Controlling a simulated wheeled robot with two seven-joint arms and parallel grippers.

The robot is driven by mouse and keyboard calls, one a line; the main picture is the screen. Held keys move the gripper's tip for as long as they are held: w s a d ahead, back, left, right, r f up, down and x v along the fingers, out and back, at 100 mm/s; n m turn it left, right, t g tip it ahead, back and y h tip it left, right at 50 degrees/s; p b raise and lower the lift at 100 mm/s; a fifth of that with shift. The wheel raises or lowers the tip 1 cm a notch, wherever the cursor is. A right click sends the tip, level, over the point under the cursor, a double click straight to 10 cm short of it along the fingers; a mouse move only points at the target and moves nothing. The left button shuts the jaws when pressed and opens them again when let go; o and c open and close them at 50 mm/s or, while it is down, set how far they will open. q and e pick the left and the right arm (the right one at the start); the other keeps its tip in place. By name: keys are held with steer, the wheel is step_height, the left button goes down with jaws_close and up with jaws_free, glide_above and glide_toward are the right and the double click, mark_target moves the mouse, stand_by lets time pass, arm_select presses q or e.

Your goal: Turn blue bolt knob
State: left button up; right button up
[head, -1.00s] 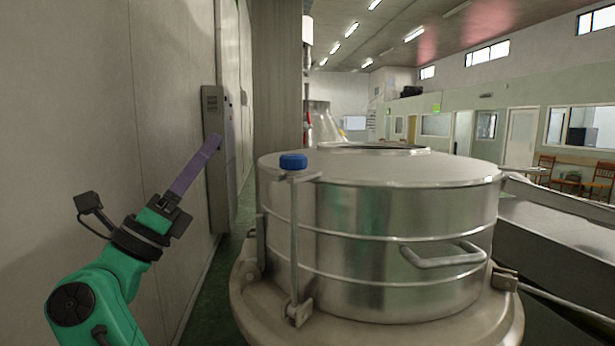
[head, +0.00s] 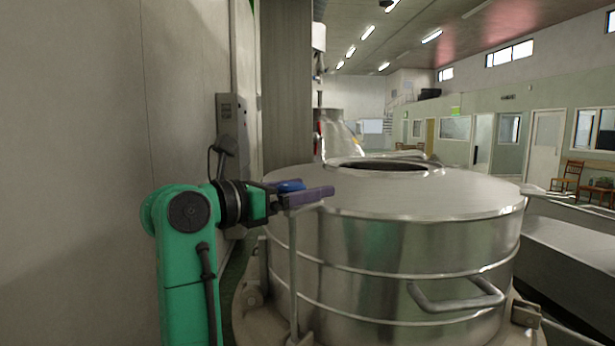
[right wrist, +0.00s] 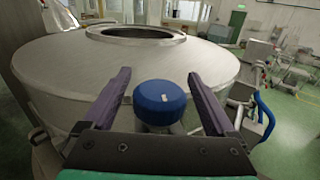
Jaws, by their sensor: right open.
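The blue bolt knob (head: 290,186) sits on top of an upright metal rod (head: 293,270) at the lid's rim on a steel vat (head: 400,240). In the right wrist view the blue knob (right wrist: 159,102) is round, with a small white mark on top. My right gripper (head: 318,187) is open with its purple fingers on either side of the knob. In the right wrist view a gap shows between the knob and each finger of the right gripper (right wrist: 159,73). The near finger partly hides the knob in the head view. My left gripper is not in view.
The vat has a round lid opening (head: 385,165) and a side handle (head: 455,297). A pale wall (head: 70,170) with a grey box (head: 232,150) stands close on the left. Green floor shows at the right in the right wrist view.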

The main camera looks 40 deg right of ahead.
steer(key=shift+d, duration=0.2)
steer(key=shift+c, duration=0.3)
